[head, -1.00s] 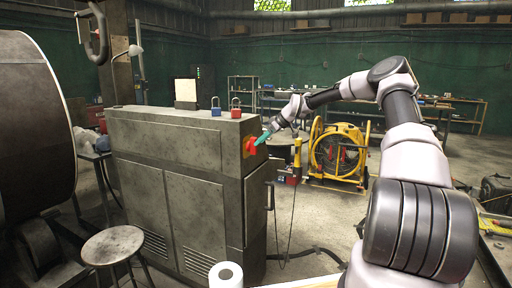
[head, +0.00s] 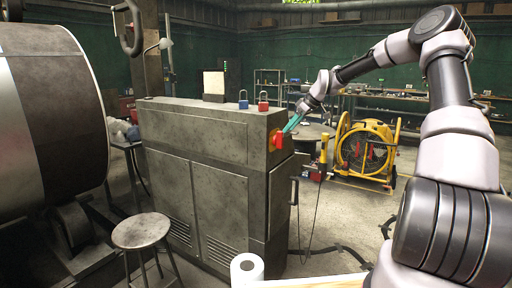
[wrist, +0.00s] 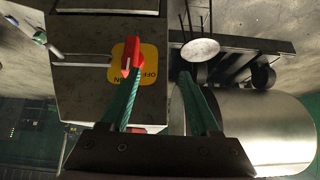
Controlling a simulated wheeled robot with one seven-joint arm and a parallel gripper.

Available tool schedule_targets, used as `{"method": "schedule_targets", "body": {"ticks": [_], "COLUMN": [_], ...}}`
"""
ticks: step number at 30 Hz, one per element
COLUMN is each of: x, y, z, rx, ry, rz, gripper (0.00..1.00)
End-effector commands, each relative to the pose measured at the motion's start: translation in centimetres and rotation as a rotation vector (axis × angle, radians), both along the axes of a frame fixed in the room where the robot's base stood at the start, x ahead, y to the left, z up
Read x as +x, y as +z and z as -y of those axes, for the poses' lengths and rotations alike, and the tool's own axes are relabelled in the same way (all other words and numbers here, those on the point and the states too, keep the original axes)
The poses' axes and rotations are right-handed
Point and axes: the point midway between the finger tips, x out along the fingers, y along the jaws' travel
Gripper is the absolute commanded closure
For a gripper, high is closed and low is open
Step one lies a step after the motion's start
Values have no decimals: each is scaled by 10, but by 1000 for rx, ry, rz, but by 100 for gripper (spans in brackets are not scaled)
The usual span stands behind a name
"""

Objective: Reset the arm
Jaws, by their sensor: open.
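My gripper (head: 289,124) has teal fingers and is beside the upper right end of the grey metal cabinet. The wrist view shows its two fingers (wrist: 160,76) spread apart with nothing held between them. A red rotary switch (head: 277,140) sits on the cabinet's end face. In the wrist view the red switch handle (wrist: 131,58) is on a yellow plate marked OFF and ON, just beyond the left finger. I cannot tell for sure whether that finger touches it. My arm bends up and over from the right side of the head view.
The grey cabinet (head: 215,185) fills the middle, with a blue padlock (head: 243,99) and a red padlock (head: 263,102) on top. A round stool (head: 141,231) and a large drum (head: 60,110) stand left. A yellow reel (head: 366,150) is behind right. A white roll (head: 247,268) is in front.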

Motion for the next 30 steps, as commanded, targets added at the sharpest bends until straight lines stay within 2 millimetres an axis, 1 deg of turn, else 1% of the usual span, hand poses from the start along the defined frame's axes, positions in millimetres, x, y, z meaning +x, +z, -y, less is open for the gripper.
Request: {"method": "schedule_targets", "body": {"ticks": [1, 5, 6, 11, 16, 20, 21, 23, 24, 26, 27, 29, 30], "x": [-17, -60, -74, -129, -190, -240, -256, -280, -296, -321, -337, -361, -377], "y": [10, 28, 34, 63, 98, 124, 131, 142, 148, 155, 160, 165, 167], "z": [-10, -21, -22, -20, -10, 0, 3, 8, 11, 16, 19, 23, 26], "rx": [-46, -137, -160, -235, -260, -236, -219, -187, -160, -114, -77, -17, 26], "ry": [-8, -82, -112, -256, -445, -600, -648, -720, -767, -834, -878, -940, -978], "rz": [-19, -83, -99, -139, -153, -151, -149, -147, -147, -146, -147, -152, -158], "gripper": [38, 38, 38, 38, 38, 38, 38, 38, 38, 38, 38, 38, 38]}}
